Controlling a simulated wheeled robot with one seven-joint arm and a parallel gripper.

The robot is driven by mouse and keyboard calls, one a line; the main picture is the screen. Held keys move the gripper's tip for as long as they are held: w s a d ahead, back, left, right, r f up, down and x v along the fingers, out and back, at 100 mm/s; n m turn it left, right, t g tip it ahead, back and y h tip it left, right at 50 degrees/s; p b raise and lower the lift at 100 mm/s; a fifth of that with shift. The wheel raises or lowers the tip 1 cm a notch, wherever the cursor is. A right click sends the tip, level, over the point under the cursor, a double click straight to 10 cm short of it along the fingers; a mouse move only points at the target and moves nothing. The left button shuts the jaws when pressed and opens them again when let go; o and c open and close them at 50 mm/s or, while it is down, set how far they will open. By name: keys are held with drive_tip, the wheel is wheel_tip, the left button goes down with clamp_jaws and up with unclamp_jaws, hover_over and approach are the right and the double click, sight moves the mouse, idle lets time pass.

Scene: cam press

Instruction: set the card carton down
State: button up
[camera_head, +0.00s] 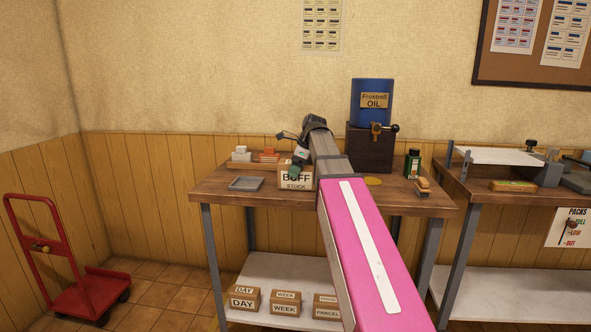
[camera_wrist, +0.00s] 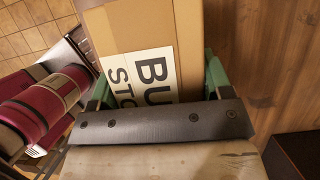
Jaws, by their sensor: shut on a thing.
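The card carton (camera_head: 296,182) is a brown box with a white label reading "BUFF STOCK". In the head view it is at the left part of the wooden table (camera_head: 335,198), near the front edge. In the wrist view the carton (camera_wrist: 187,25) fills the upper middle, with its label turned sideways. My gripper (camera_head: 298,166) is at the carton's top, and its green fingers (camera_wrist: 160,88) lie on either side of the carton. The gripper is shut on it. I cannot tell whether the carton's underside touches the table. My arm hides part of the tabletop to its right.
A grey tray (camera_head: 246,184) lies left of the carton. White and orange blocks (camera_head: 265,156) stand behind it. A blue oil drum (camera_head: 371,101) sits on a dark stand (camera_head: 369,150). A green bottle (camera_head: 413,163) is at the right. Labelled boxes (camera_head: 286,303) stand on the lower shelf.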

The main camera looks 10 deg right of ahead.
drive_tip(key=shift+f, duration=0.1)
drive_tip(key=o, duration=1.4)
drive_tip(key=v, duration=1.2)
